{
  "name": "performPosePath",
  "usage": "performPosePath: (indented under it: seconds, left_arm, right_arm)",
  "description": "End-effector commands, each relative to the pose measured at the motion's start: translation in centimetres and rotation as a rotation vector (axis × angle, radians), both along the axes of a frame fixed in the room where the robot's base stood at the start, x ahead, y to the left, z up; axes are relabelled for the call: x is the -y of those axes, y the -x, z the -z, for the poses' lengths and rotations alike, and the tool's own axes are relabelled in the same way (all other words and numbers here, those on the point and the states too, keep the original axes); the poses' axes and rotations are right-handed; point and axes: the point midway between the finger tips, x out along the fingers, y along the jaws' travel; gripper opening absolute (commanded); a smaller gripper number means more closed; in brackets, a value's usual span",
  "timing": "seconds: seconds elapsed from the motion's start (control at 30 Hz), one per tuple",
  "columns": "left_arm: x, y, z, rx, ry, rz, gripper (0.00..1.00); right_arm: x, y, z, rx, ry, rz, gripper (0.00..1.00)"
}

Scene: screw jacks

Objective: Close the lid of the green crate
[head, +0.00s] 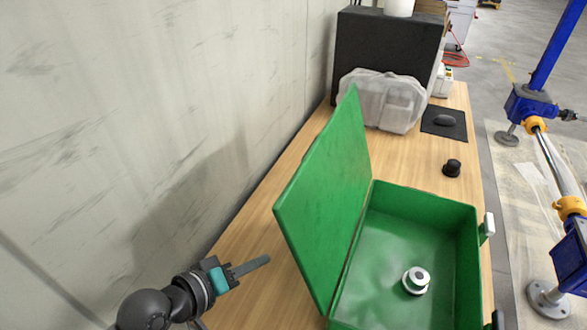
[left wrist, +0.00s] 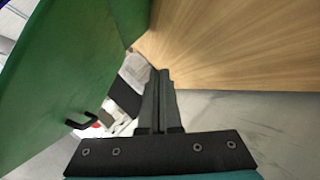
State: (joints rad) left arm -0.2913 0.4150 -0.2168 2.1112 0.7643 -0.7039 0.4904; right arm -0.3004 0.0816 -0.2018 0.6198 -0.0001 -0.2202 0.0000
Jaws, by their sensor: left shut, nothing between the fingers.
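The green crate (head: 465,211) stands on the wooden table with its lid open. The lid (head: 328,200) is raised, hinged on the crate's left side and leaning a little to the left. A white and grey round part (head: 416,280) lies inside the crate. My left gripper (head: 262,263) is shut and empty, to the left of the lid and apart from it. In the left wrist view the shut fingers (left wrist: 158,85) show beside the green lid (left wrist: 75,65), which fills the left side. My right gripper is not in view.
The wooden table (head: 240,240) runs along a grey wall (head: 150,120) on the left. Behind the crate are a clear plastic case (head: 382,100), a black box (head: 385,48), a mouse on a dark mat (head: 444,122) and a small black knob (head: 452,168). Blue screw jacks (head: 535,103) stand at right.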

Motion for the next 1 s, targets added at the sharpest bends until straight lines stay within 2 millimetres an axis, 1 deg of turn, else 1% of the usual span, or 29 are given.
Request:
performPosePath:
  seconds: [0.03,0.1,0.2,0.3,0.4,0.53,0.67,0.77,1.0]
  left_arm:
    - [0.0,-1.4,-2.5,0.019,0.116,-0.026,0.0]
    - [0.0,-2.8,-5.5,0.022,0.291,-0.068,0.0]
    - [-0.6,-4.5,-9.3,0.01,0.507,-0.122,0.0]
    - [-1.5,-5.8,-12.0,-0.009,0.673,-0.165,0.0]
    - [-2.3,-6.6,-13.7,-0.027,0.782,-0.195,0.0]
    - [-2.7,-7.2,-14.7,-0.039,0.845,-0.214,0.0]
    - [-2.1,-8.1,-14.9,-0.039,0.856,-0.218,0.0]
    - [-1.2,-9.2,-15.1,-0.038,0.856,-0.215,0.0]
    - [1.5,-12.7,-15.2,-0.037,0.855,-0.215,0.0]
  right_arm:
    - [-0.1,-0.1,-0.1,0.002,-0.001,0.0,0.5]
    - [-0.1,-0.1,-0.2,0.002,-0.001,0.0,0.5]
    - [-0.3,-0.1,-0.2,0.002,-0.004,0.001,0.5]
    - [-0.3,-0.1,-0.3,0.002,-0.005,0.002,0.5]
    - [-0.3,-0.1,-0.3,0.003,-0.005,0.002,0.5]
    - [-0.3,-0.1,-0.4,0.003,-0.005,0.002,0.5]
    - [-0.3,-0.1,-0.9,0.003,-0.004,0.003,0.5]
    - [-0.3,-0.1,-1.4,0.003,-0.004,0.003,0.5]
    - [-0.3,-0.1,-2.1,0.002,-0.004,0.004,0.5]
